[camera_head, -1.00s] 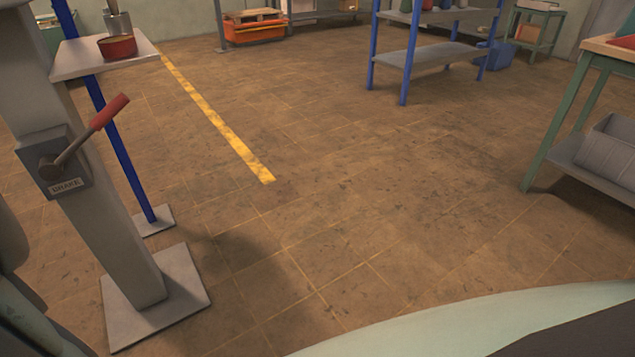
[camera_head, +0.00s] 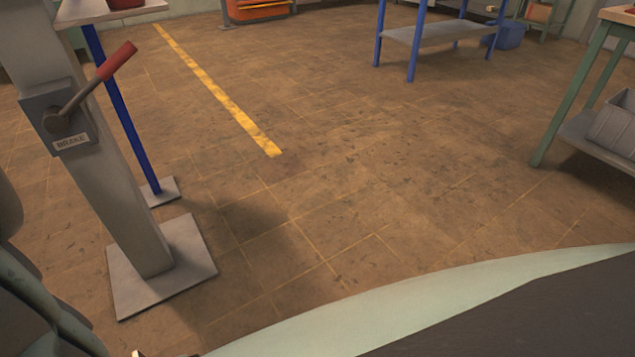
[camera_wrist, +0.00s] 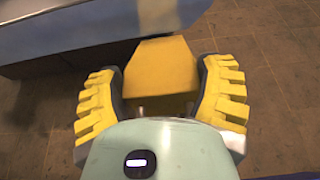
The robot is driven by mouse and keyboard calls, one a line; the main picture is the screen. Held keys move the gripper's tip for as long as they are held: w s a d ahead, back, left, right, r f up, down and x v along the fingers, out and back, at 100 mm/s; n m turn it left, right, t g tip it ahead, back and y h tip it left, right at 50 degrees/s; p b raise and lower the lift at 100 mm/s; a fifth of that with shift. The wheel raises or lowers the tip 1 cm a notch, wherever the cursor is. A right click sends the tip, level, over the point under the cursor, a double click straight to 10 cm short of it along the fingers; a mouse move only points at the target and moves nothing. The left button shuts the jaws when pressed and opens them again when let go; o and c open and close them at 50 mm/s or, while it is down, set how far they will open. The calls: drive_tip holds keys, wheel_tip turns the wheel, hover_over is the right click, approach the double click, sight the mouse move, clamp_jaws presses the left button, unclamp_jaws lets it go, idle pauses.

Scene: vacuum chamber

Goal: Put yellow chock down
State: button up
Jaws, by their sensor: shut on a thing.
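In the wrist view the yellow chock (camera_wrist: 161,78) is a plain block with angled upper corners. It sits between the two ridged yellow finger pads of my gripper (camera_wrist: 162,66), which is shut on it. The chock's near end and underside are partly hidden by the gripper. Brown tiled floor shows beyond and beside it. The chock cannot be made out in the head view, and my gripper is not clearly visible there.
A grey post with a red-handled brake lever (camera_head: 92,88) stands on a square base plate (camera_head: 165,268) at left. A yellow floor line (camera_head: 222,95), a blue-legged shelf (camera_head: 430,35) and a green-legged bench (camera_head: 572,95) lie beyond. The middle floor is clear. A blue-grey edge (camera_wrist: 100,30) crosses the wrist view's top.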

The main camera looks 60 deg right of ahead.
drive_tip(key=o, duration=1.3)
drive_tip(key=shift+c, duration=0.2)
drive_tip(key=p+v, duration=0.3)
drive_tip(key=v, duration=0.9)
